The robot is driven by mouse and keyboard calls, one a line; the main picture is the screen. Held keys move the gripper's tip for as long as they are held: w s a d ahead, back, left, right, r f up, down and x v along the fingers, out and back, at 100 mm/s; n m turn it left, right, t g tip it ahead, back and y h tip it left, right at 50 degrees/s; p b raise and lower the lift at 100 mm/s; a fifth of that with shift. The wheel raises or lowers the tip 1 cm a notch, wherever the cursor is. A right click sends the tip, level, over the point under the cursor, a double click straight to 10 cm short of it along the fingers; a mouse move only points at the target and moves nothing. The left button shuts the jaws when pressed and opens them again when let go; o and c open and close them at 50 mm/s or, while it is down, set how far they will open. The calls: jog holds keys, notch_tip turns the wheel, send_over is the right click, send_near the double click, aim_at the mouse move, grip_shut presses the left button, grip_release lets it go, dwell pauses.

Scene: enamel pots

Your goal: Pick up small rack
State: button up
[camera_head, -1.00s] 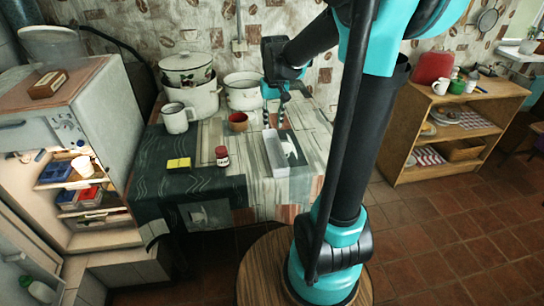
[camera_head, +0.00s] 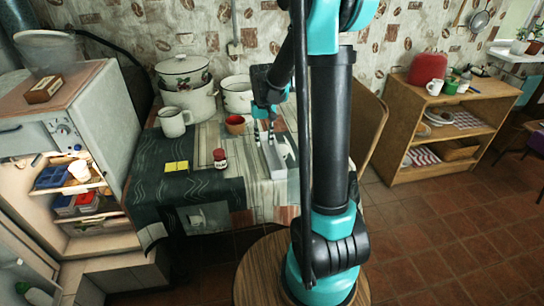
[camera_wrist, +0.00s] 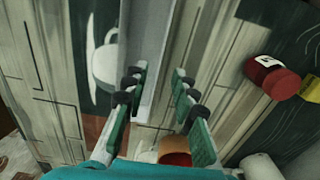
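The small rack, a long narrow light-grey tray (camera_head: 274,162), lies on the table by the red-lidded jar. In the wrist view the rack (camera_wrist: 152,45) runs up from the space between the fingers. My gripper (camera_head: 264,134) is over the rack's far end, pointing down. In the wrist view my gripper (camera_wrist: 160,88) is open, its two finger pairs apart with nothing clamped. The left pair overlaps the rack's edge in the picture; I cannot tell whether they touch.
The red-lidded jar (camera_head: 220,158) and yellow note (camera_head: 177,166) lie left of the rack. A red-and-brown cup (camera_head: 235,125), white mug (camera_head: 174,121) and enamel pots (camera_head: 186,97) stand farther back. A printed white cup shows beside the rack in the wrist view (camera_wrist: 104,62).

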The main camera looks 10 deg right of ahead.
aim_at(272, 154)
jog(key=shift+s+f, duration=0.15)
jog(key=shift+f, duration=2.85)
jog(key=shift+c, duration=0.5)
grip_shut()
